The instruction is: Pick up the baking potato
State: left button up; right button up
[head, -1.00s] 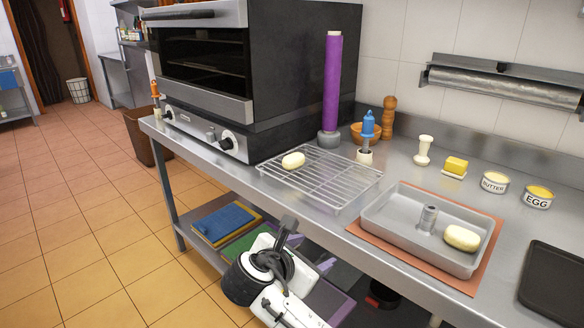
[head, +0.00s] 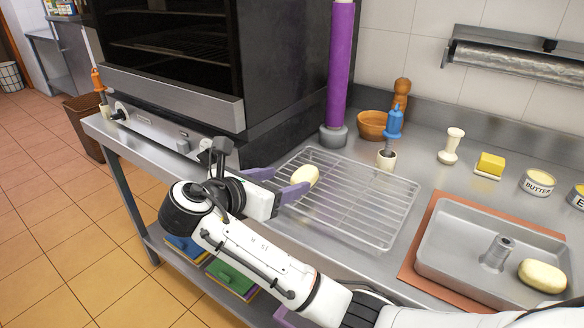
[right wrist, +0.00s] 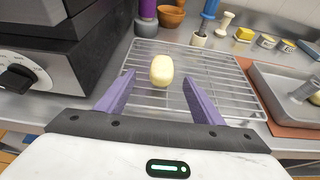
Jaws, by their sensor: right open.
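A pale yellow baking potato (head: 304,176) lies on the left part of the wire rack on the counter. It also shows in the right wrist view (right wrist: 162,70), ahead of the fingertips and between their lines. My right gripper (head: 282,184) is open and empty, its purple fingers pointing at the potato from the left in the head view. In the right wrist view the two fingers (right wrist: 158,88) stand wide apart. A second similar potato (head: 542,275) lies in the grey tray at the right. My left gripper is not in view.
The wire rack (head: 372,214) lies on the steel counter. A dark oven (head: 270,70) stands close behind on the left. A purple roll (head: 339,75), blue-handled brush (head: 394,122) and wooden bowl (head: 371,126) stand behind the rack. The grey tray (head: 440,262) sits to the right.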

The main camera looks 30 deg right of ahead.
aim_at(300, 176)
jog(key=x, duration=0.3)
jog(key=shift+s+d+f, duration=0.1)
jog(key=shift+s+d, duration=0.15)
jog(key=shift+d, duration=0.05)
jog(key=shift+x, duration=2.75)
jog(key=shift+w+r, duration=0.2)
jog(key=c, duration=1.2)
